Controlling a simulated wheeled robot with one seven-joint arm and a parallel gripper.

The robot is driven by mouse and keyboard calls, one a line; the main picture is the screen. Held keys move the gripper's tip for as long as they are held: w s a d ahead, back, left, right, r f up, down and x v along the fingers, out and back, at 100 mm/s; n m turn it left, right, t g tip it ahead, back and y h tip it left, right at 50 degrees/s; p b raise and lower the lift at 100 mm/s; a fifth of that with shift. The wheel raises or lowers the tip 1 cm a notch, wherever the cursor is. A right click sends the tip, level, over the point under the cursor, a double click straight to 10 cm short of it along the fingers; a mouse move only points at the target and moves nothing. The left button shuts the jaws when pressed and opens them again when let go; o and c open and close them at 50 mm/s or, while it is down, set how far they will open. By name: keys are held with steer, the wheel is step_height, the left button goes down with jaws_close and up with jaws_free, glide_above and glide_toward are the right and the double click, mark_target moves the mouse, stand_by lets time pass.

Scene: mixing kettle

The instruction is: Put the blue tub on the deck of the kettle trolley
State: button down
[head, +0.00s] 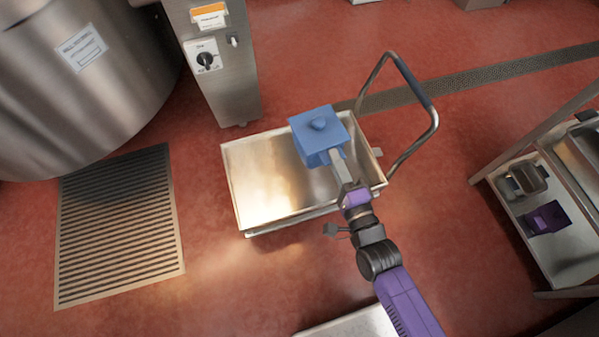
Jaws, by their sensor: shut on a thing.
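The blue tub (318,135) has a square lid with a round knob on top. It shows in the head view over the back right part of the kettle trolley's deck (262,185). My gripper (338,163) is shut on the near side of the tub. The tub looks upright. I cannot tell from this one view whether its base touches the deck or hangs above it. The trolley is a shallow metal tray with a raised rim and a bent push handle (434,112) at its right. The rest of the deck is bare.
A large steel kettle (85,95) and a control post (221,75) stand at the left and behind the trolley. A floor grate (118,230) lies left. A rack (548,255) at the right holds a purple container (546,219) and a metal container (525,179).

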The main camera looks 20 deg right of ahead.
step_height(320, 180, down, 23)
steer(key=w+b, duration=0.1)
steer(key=b, duration=2.6)
steer(key=w+r+m+h+p, duration=0.1)
steer(key=w+r+p, duration=0.2)
steer(key=w+p, duration=0.35)
steer(key=w+r+h+p, duration=0.1)
steer(key=w+r+p, duration=0.3)
steer(key=w, duration=0.5)
steer(key=f+b, duration=0.4)
steer(key=f, duration=0.2)
steer(key=f+b, duration=0.5)
steer(key=f, duration=0.2)
steer(key=f+b, duration=0.5)
steer(key=f, duration=0.2)
steer(key=shift+s+a, duration=0.2)
steer(key=shift+a, duration=0.15)
steer(key=shift+r, duration=0.1)
steer(key=c, duration=1.9)
jaws_free()
steer(key=shift+s+f, duration=0.1)
steer(key=shift+f, duration=0.2)
steer(key=o, duration=0.3)
steer(key=shift+o, duration=0.2)
